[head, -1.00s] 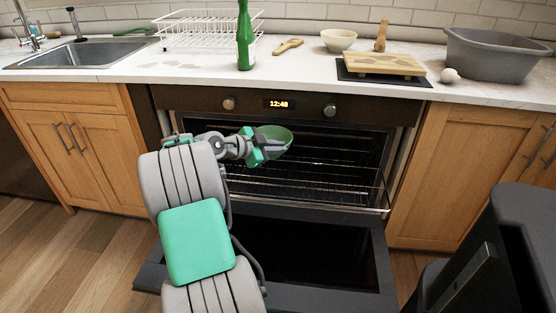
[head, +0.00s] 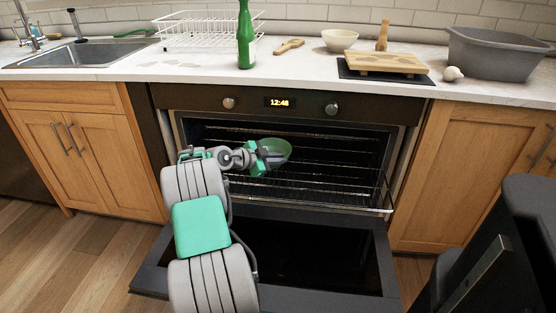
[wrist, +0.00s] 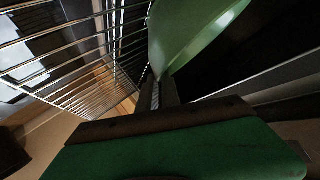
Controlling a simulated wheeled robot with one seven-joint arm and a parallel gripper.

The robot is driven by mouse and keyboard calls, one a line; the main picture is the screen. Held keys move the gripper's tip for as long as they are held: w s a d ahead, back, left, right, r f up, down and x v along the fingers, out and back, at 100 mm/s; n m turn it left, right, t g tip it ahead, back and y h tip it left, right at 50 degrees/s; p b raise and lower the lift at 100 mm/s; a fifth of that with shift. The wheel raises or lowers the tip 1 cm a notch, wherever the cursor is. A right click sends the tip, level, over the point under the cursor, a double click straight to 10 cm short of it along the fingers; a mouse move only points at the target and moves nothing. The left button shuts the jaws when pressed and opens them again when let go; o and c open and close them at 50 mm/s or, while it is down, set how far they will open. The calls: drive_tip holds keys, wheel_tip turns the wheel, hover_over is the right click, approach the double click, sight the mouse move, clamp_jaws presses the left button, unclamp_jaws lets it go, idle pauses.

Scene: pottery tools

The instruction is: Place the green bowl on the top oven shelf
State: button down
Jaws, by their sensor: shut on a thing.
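The green bowl (head: 279,150) is in the oven opening in the head view, held at its left edge by my gripper (head: 264,157). In the wrist view the bowl (wrist: 190,35) fills the upper middle, with the gripper fingers (wrist: 160,92) shut on its rim. The oven (head: 290,103) is open. Its upper wire shelf (head: 325,152) lies behind and around the bowl. In the wrist view wire bars (wrist: 75,55) show at the left, beside the bowl. I cannot tell whether the bowl touches the shelf.
A lower wire rack (head: 330,188) sticks out toward the front. The oven door (head: 345,260) hangs open below it. A dark chair-like object (head: 510,240) stands at the right. The counter (head: 200,68) above holds a green bottle (head: 246,38) and a cutting board (head: 385,63).

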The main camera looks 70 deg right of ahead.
drive_tip(key=c, duration=1.6)
unclamp_jaws()
drive_tip(key=shift+o, duration=0.2)
